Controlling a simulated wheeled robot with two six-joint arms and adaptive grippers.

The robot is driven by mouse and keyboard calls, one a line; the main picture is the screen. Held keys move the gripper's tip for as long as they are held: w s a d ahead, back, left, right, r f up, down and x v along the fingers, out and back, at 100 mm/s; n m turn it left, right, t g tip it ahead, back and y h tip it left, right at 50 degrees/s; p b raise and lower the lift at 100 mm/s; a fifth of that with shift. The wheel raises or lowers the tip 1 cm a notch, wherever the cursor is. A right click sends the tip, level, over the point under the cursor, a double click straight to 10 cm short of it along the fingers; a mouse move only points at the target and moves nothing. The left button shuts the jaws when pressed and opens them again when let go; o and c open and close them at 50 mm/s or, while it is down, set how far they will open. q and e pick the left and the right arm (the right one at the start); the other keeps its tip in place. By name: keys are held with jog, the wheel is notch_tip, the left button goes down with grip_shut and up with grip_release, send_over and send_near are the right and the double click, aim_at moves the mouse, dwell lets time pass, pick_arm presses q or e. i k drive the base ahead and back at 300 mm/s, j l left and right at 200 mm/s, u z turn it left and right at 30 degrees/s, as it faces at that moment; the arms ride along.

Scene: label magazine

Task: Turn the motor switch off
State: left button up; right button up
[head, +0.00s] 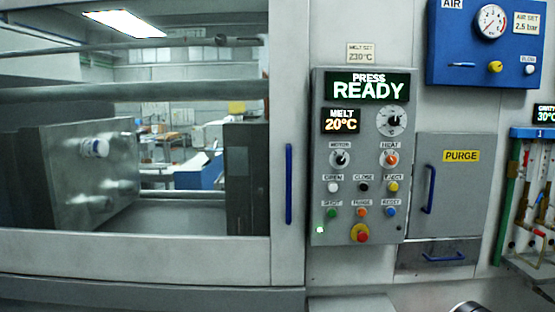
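The motor switch (340,159) is a small black rotary knob under a MOTOR label on the grey control panel (317,110). It has a pale mark, but it is too small to tell for sure which way it points. The panel's top display (370,87) reads PRESS READY, and the display below it (340,121) reads MELT 20°C. Neither gripper shows in the head view, and nothing touches the switch. A dark rounded piece at the bottom edge, right of centre, may be part of my arm.
The orange heat switch (391,159) sits right of the motor switch, below a larger dial (391,120). Several buttons and a red emergency knob (360,233) are lower down. A blue door handle (289,184) stands left of the panel, and a purge door (455,200) right. The panel front is unobstructed.

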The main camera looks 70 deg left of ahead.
aim_at(341, 161)
jog(key=u, duration=1.8)
